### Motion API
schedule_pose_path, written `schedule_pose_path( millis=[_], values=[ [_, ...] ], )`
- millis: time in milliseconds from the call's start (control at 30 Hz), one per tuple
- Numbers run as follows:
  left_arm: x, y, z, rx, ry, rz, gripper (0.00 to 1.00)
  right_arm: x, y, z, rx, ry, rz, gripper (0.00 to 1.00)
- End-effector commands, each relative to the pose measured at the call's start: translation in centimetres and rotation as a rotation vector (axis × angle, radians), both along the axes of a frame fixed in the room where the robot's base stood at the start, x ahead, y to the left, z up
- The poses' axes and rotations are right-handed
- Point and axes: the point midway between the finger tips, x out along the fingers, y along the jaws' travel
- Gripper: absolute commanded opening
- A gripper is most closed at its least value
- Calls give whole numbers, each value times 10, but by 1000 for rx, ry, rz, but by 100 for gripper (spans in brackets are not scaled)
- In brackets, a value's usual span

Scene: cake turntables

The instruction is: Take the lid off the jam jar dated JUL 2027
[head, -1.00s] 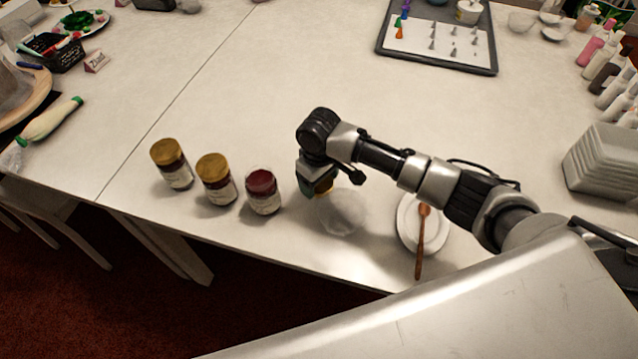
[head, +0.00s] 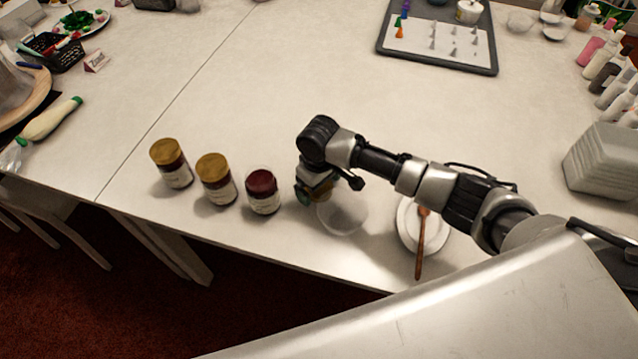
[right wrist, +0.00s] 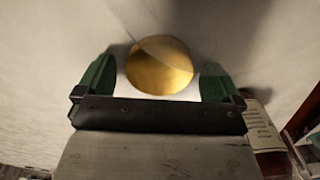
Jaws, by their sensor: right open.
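Three jam jars stand in a row on the table. The left jar (head: 171,163) and the middle jar (head: 215,180) wear gold lids. The right jar (head: 263,192) has no lid and shows dark red jam at its top; part of it also shows in the right wrist view (right wrist: 262,128). I cannot read the dates. My right gripper (head: 312,195) is just right of the open jar, pointing down. In the right wrist view a loose gold lid (right wrist: 160,66) lies between its open green fingers, with a gap on each side. My left gripper is not in view.
A clear glass bowl (head: 345,215) stands just right of my right gripper, its rim close to the lid. A white plate (head: 408,236) with a wooden spoon (head: 421,240) is farther right. A grey tray (head: 487,68) is at the back. The middle table is clear.

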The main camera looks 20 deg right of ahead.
Motion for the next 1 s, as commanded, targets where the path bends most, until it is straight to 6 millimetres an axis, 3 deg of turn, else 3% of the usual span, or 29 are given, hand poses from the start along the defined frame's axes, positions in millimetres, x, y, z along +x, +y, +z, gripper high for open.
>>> schedule_pose_path(
  millis=[600, 1000],
  values=[
    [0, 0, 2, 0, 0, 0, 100, 1, 0, 109, 1, -2, 0, 97],
    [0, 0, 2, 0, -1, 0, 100, 1, 0, 121, 1, 0, -1, 97]
  ],
)
